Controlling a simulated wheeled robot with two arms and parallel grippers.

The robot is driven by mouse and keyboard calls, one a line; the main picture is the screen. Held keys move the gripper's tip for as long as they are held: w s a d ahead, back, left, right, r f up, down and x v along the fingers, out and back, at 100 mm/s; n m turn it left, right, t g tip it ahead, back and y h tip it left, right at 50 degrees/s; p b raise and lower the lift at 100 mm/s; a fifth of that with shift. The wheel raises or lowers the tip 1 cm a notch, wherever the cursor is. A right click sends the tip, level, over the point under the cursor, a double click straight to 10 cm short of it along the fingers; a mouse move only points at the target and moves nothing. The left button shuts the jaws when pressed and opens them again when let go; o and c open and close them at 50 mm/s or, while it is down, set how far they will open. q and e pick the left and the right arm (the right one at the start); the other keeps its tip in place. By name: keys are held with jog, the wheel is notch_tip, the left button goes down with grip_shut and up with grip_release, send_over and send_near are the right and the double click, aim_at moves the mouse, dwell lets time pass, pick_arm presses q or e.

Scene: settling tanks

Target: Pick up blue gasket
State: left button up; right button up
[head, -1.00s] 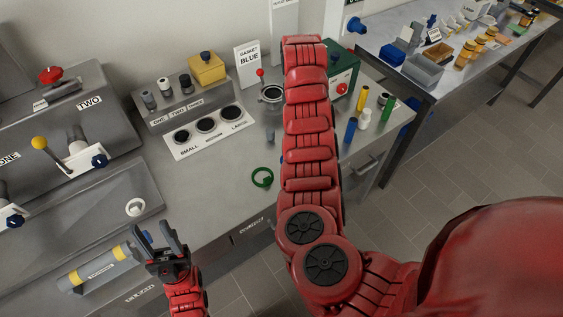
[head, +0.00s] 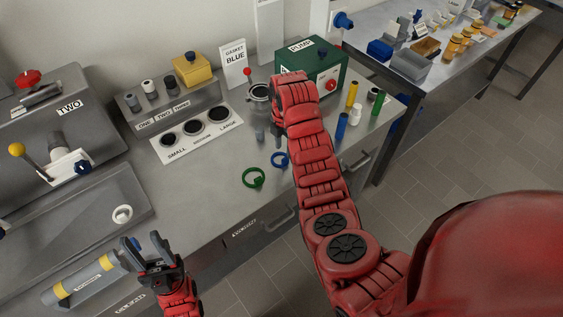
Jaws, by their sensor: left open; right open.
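The blue gasket (head: 280,160) is a small ring lying flat on the grey bench, close to the left side of my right arm. A larger green ring (head: 254,178) lies just in front and to its left. My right arm reaches over the bench beside the blue gasket, with its forearm's far end near the green pump box. My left gripper (head: 143,246) is open and empty at the lower left, by the bench's front edge, well away from the blue gasket.
A sign reading GASKET BLUE (head: 234,64) stands at the back. A white ring (head: 122,214) lies in the left tray. Bench between the tray and green ring is clear.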

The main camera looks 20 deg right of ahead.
aim_at(284, 159)
jog(key=shift+f, duration=0.25)
notch_tip(284, 159, down, 4)
jog(key=shift+s+r+p, duration=0.1)
jog(key=shift+r+p, duration=0.15)
jog(key=shift+p, duration=0.8)
jog(key=shift+f, duration=0.55)
grip_shut()
